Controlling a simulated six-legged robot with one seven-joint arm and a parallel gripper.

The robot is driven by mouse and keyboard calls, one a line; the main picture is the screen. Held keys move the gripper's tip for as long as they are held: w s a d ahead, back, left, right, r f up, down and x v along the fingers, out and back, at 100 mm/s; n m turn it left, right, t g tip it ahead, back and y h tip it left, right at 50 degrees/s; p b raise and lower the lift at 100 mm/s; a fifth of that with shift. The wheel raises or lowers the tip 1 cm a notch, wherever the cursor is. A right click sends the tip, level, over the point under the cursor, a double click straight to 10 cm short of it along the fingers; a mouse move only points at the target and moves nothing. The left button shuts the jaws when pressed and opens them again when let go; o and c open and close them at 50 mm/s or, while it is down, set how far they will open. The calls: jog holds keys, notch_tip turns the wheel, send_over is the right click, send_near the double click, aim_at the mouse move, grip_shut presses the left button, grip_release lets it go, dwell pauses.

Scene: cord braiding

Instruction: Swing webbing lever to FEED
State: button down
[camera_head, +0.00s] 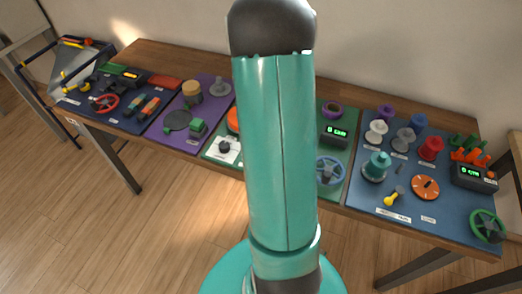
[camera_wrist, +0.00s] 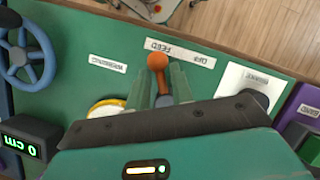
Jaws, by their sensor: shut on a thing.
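The webbing lever has an orange knob (camera_wrist: 156,61) and a short orange shaft. In the wrist view it stands between the two green fingers of my gripper (camera_wrist: 162,85), which are shut on it. The knob sticks out past the fingertips. A white strip label (camera_wrist: 180,53) beyond the knob reads OFF and FEED, upside down in this view. The knob lies near the FEED end, at the left of the strip. A WEBBING label (camera_wrist: 108,62) is to the left. In the head view my arm hides the lever and my gripper.
In the wrist view a blue handwheel (camera_wrist: 35,62) and a black display reading 0 cm (camera_wrist: 24,143) are at the left. A black knob on a white plate (camera_wrist: 250,100) is at the right. The head view shows a blue panel (camera_head: 375,215) with spools at the right.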

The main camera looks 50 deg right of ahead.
jog(key=shift+d+n, duration=0.15)
jog(key=shift+n, duration=0.35)
jog(key=c, duration=1.3)
grip_release()
jog(key=shift+s, duration=0.1)
jog(key=shift+o, duration=0.2)
jog(key=v, duration=1.3)
jog(key=shift+w+r, duration=0.3)
jog(key=shift+r, duration=0.15)
